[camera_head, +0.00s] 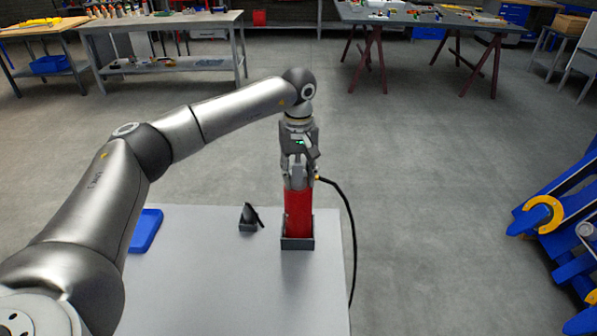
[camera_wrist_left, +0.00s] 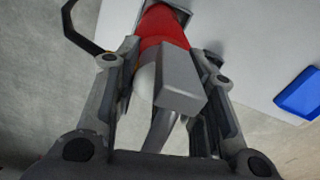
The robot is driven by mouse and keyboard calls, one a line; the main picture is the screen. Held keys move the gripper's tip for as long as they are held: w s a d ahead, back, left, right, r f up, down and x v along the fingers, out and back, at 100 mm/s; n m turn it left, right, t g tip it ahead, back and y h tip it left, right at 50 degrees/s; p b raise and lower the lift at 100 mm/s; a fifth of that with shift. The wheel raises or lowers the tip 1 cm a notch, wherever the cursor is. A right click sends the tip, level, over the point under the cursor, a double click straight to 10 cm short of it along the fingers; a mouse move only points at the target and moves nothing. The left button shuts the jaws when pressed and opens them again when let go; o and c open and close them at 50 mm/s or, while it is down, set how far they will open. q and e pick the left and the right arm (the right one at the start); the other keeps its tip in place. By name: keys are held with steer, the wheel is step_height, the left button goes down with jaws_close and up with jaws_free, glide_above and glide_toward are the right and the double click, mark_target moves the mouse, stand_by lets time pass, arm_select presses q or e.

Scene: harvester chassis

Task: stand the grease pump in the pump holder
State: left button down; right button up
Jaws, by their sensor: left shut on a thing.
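The red grease pump (camera_head: 298,212) stands upright with its lower end inside the dark, box-like pump holder (camera_head: 297,243) near the right edge of the light table. A black hose leaves its top and hangs over the table's right edge. My left gripper (camera_head: 299,178) is above it, pointing down, shut on the pump's upper end. In the left wrist view the pump (camera_wrist_left: 160,27) runs away between the fingers, its grey head (camera_wrist_left: 180,82) between them. The holder's rim (camera_wrist_left: 182,8) shows at its far end. Whether the pump touches the holder's floor is hidden. My right gripper is not in view.
A small dark stand (camera_head: 248,220) holds a black item left of the holder. A blue tray (camera_head: 146,230) lies at the table's left, partly behind my arm. Blue machinery (camera_head: 560,220) stands at the right. The table front (camera_head: 240,290) is clear.

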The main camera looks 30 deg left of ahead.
arm_select(q)
steer(key=shift+w+r, duration=0.1)
stand_by(0.4)
steer(key=shift+f, duration=0.3)
steer(key=c, duration=1.2)
jaws_free()
steer(key=o, duration=0.4)
steer(key=shift+d+r, duration=0.1)
steer(key=shift+s+f, duration=0.2)
steer(key=shift+f, duration=0.1)
step_height(320, 180, up, 12)
steer(key=shift+r, duration=0.2)
